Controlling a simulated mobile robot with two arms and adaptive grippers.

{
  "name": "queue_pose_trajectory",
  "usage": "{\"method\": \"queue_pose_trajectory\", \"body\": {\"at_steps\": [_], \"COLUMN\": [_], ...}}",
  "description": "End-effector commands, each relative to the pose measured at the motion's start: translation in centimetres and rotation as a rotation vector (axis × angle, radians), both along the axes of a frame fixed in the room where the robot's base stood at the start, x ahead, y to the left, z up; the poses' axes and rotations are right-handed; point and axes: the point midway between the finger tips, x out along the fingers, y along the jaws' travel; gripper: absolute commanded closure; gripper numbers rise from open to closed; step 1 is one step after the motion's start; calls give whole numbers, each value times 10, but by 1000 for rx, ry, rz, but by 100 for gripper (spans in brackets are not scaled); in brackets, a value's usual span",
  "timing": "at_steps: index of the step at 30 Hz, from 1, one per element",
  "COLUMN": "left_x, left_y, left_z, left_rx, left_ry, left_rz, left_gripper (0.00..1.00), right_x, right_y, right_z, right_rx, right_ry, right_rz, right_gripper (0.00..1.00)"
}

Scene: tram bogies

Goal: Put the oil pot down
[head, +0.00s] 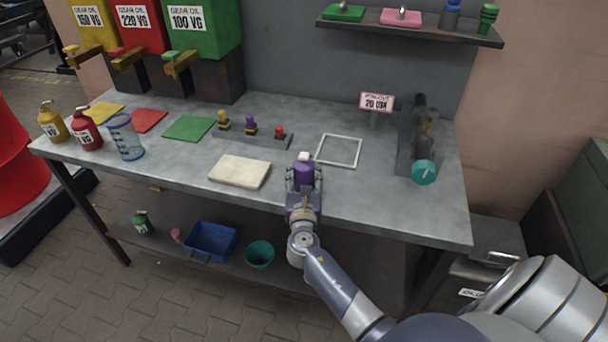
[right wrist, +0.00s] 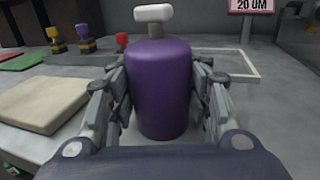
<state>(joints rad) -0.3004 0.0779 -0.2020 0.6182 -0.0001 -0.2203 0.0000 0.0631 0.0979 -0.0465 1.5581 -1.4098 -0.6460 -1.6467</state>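The oil pot, a purple cylinder with a pale T-shaped top, is upright in my right gripper (head: 303,180) over the front of the workbench. In the right wrist view the purple oil pot (right wrist: 160,88) sits between the two fingers of my right gripper (right wrist: 160,100), which press close on both its sides. I cannot tell whether its base touches the bench. The white square outline (head: 339,150) on the bench top lies just behind and to the right of it. My left gripper is out of view.
A beige pad (head: 240,171) lies left of the oil pot. Behind is a rack (head: 252,134) with yellow, purple and red-topped pieces. A dark device with a teal knob (head: 424,172) and a "20 UM" sign (head: 376,102) stand right. Bare bench (head: 370,200) lies between.

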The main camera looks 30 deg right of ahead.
Motion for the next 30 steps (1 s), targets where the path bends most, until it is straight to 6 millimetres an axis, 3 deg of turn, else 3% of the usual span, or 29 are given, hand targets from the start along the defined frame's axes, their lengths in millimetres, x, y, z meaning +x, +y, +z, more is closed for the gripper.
{"method": "queue_pose_trajectory", "body": {"at_steps": [3,15,30], "left_x": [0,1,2], "left_y": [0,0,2], "left_z": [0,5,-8], "left_rx": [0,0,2], "left_ry": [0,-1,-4], "left_rz": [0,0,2], "left_gripper": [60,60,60], "right_x": [0,0,-80], "right_y": [0,0,54], "right_z": [0,5,1], "right_rx": [1,1,3], "right_ry": [1,0,2], "right_rz": [0,-1,0], "right_gripper": [34,34,34]}}
